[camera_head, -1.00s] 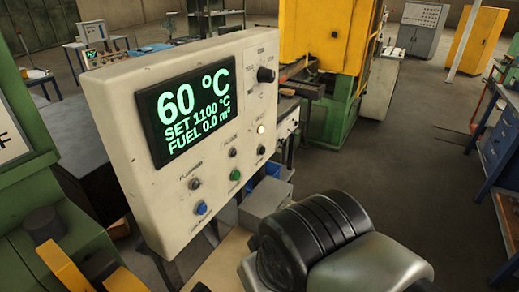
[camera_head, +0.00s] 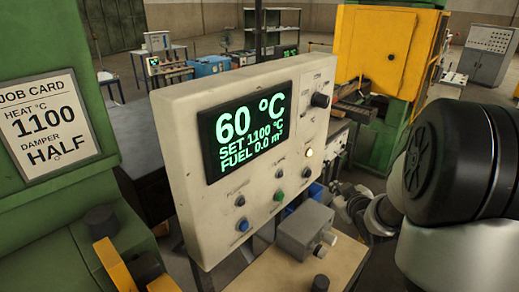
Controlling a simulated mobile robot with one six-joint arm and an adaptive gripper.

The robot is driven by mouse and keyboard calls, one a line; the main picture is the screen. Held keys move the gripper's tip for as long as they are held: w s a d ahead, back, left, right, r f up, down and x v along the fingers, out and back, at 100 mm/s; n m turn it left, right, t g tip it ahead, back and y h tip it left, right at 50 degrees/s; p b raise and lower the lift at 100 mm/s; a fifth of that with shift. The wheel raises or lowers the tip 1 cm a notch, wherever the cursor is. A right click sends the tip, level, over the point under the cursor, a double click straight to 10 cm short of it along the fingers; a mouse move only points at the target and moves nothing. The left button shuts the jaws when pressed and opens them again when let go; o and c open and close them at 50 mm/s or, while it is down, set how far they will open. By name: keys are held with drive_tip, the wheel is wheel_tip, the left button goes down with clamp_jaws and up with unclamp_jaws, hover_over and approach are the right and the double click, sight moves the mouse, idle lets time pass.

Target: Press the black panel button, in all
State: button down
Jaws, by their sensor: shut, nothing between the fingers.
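The pale control panel (camera_head: 185,135) stands in the middle of the head view, tilted. Its screen (camera_head: 250,132) reads 60 °C, SET 1100 °C, FUEL 0.0 m³. Below the screen are small dark buttons at the left (camera_head: 240,201), upper middle (camera_head: 278,171) and right (camera_head: 306,181); I cannot tell which is the black one by its label.
A black rotary knob (camera_head: 319,100) is at the panel's upper right. A grey box (camera_head: 305,230) with pale knobs sits on the bench below. A job card (camera_head: 50,125) on the green machine at left reads heat 1100 °C, damper HALF. A yellow cabinet (camera_head: 372,47) stands behind.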

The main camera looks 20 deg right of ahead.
sight(308, 174)
drive_tip(key=shift+n+t+y, duration=0.3)
drive_tip(key=shift+t, duration=0.6)
drive_tip(key=d+f, duration=0.3)
drive_tip(key=shift+w+d, duration=0.1)
drive_tip(key=shift+d, duration=0.1)
drive_tip(key=shift+w+a, duration=0.1)
drive_tip(key=w+a, duration=0.4)
drive_tip(key=w, duration=0.3)
drive_tip(key=shift+w+a, duration=0.2)
drive_tip(key=shift+w, duration=0.05)
idle(0.6)
drive_tip(key=shift+w+a+b, duration=0.2)
drive_tip(key=shift+w+b, duration=0.1)
drive_tip(key=shift+w, duration=0.05)
drive_tip(key=shift+w+a+r+b, duration=0.1)
drive_tip(key=shift+w+a+b, duration=0.15)
drive_tip(key=shift+w+b, duration=0.1)
idle(0.7)
drive_tip(key=shift+s+d, duration=0.45)
drive_tip(key=shift+s, duration=0.25)
